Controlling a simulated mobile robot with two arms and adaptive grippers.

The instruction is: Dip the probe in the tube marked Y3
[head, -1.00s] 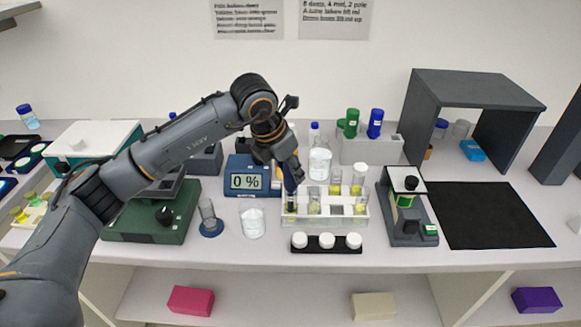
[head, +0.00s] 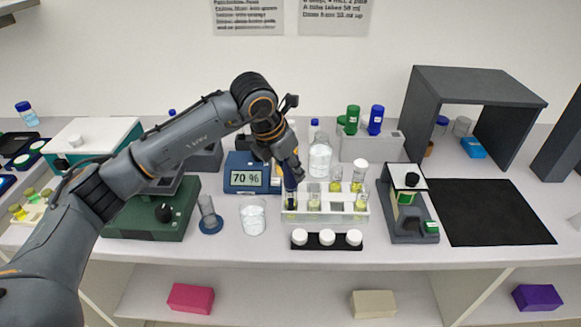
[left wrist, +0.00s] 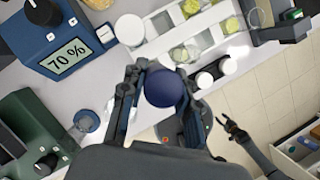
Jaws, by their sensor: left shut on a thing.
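My left gripper (head: 290,177) is shut on the dark blue probe (head: 290,194), which points down into the front-left tube (head: 291,206) of the clear rack (head: 335,217). The probe's round blue top shows between the fingers in the left wrist view (left wrist: 165,88). The blue meter (head: 243,188) beside the rack reads 70 %. Several other tubes in the rack hold yellow-green liquid. The tube markings are too small to read, so I cannot tell which is Y3. My right gripper (left wrist: 230,124) shows small in the left wrist view, fingers apart and empty.
A black strip with white caps (head: 327,240) lies in front of the rack. A glass beaker (head: 253,216) and a cylinder in a blue foot (head: 210,218) stand to its left. A dark instrument (head: 407,210) stands close on the right. The black mat (head: 490,212) is clear.

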